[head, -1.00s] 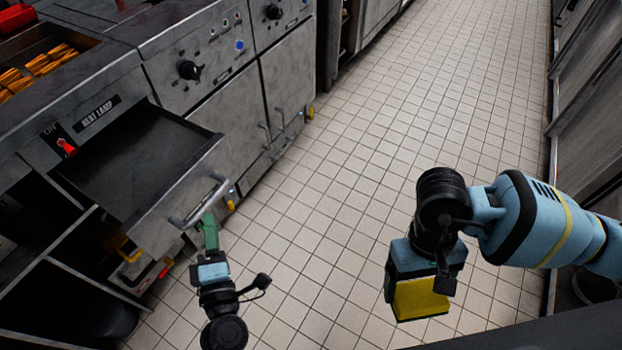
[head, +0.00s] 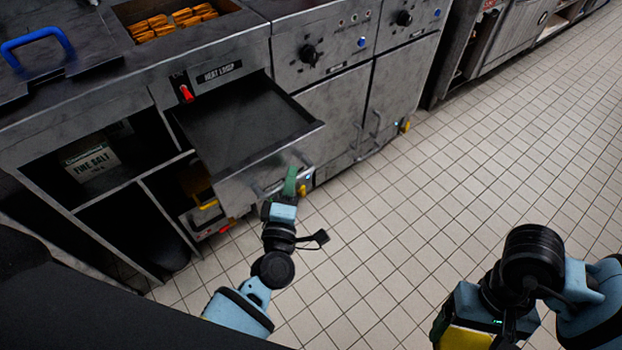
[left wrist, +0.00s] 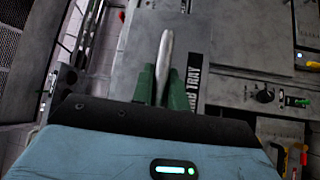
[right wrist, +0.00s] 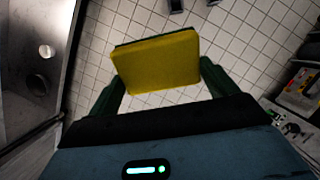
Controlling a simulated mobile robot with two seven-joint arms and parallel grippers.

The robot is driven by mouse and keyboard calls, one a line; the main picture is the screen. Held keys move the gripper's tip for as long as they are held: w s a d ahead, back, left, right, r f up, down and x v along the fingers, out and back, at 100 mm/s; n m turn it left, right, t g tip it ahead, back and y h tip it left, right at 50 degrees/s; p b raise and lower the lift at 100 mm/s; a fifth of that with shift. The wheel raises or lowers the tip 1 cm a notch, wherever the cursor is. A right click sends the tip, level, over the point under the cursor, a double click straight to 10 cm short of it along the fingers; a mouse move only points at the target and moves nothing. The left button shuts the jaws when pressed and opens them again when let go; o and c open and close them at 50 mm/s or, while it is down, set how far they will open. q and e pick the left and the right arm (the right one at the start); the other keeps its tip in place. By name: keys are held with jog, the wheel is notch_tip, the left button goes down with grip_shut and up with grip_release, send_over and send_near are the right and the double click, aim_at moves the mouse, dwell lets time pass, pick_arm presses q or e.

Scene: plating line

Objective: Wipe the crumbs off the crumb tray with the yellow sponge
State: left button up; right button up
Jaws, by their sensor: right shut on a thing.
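The crumb tray (head: 240,125) is a dark, shallow drawer pulled out from the counter at the upper left of the head view. I cannot make out crumbs on it. My left gripper (head: 291,184) is at its front handle; in the left wrist view the green fingers (left wrist: 162,84) close on either side of the metal handle bar (left wrist: 166,50). The yellow sponge (right wrist: 157,62) is between the fingers of my right gripper (right wrist: 160,84), which is shut on it. In the head view the sponge (head: 464,339) is partly cut off at the bottom right, above the floor, well away from the tray.
A red switch (head: 186,93) and a heat lamp label (head: 219,73) are behind the tray. A bin of orange food pieces (head: 172,20) is in the counter top. A blue-handled lid (head: 38,44) lies to the left. Open shelves are below. The tiled floor (head: 450,190) is clear.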

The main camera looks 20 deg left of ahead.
pick_arm(q)
grip_shut()
jog(key=s+d, duration=0.2)
jog(key=d, duration=0.1)
jog(key=shift+s+d, duration=0.15)
jog(key=shift+s, duration=0.15)
pick_arm(e)
jog(key=shift+r, duration=0.15)
pick_arm(q)
jog(key=o, duration=0.6)
grip_release()
jog(key=shift+c, duration=0.2)
